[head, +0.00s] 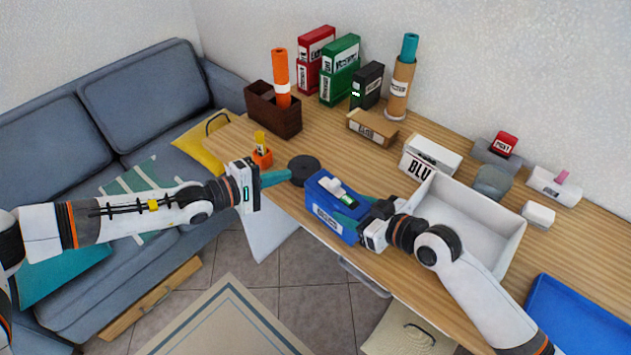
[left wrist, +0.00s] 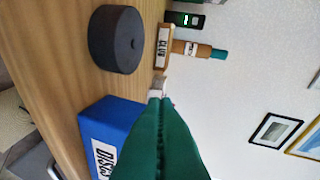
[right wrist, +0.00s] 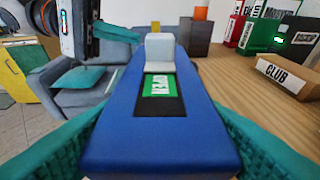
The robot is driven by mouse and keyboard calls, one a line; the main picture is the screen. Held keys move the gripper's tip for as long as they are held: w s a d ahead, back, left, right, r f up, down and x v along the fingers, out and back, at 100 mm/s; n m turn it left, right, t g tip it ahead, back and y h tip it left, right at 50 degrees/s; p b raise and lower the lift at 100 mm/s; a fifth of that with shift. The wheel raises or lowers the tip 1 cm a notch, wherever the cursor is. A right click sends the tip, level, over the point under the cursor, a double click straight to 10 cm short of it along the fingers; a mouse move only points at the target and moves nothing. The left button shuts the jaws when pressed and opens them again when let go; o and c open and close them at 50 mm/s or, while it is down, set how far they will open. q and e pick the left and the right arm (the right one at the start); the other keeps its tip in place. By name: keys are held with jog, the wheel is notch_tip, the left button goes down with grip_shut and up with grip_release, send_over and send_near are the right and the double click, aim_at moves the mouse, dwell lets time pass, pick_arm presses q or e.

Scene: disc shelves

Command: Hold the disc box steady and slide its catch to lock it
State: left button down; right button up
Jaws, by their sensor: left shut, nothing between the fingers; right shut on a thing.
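The blue disc box (head: 325,222) lies on the front edge of the wooden table, its label facing out. It also shows in the left wrist view (left wrist: 112,112). On its top is a pale catch (right wrist: 160,52) at the far end of a dark slot, with a green OPEN panel (right wrist: 158,86) uncovered. My right gripper (head: 350,215) is shut on the box, one teal finger along each side. My left gripper (head: 287,176) is shut and empty, left of the box. Its tips (left wrist: 160,102) point toward the catch; I cannot tell if they touch.
A dark round disc (head: 304,169) lies just behind the box's left end. An orange cup (head: 262,158) stands near the left gripper. A white open bin (head: 466,218) is right of my right gripper. Binders, tubes and a CLUB box (head: 372,129) stand at the back.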

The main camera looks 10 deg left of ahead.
aim_at(316, 188)
pick_arm(q)
jog(key=s+a+r+m+h, duration=0.1)
jog(key=s+a+m+h, duration=0.1)
jog(key=s, duration=0.3)
jog(key=shift+s+a+r+m+t, duration=0.15)
jog(key=shift+s+a+m+t, duration=0.05)
jog(key=shift+a+m+t, duration=0.25)
jog(key=shift+d, duration=0.1)
jog(key=w+d, duration=0.1)
jog(key=d, duration=0.2)
jog(key=w+d, duration=0.1)
jog(key=d, duration=0.2)
jog(key=w+d, duration=0.2)
jog(key=d, duration=0.2)
jog(key=shift+w+d, duration=0.1)
jog(key=shift+s+d, duration=0.35)
jog(key=shift+s, duration=0.05)
jog(key=shift+d, duration=0.1)
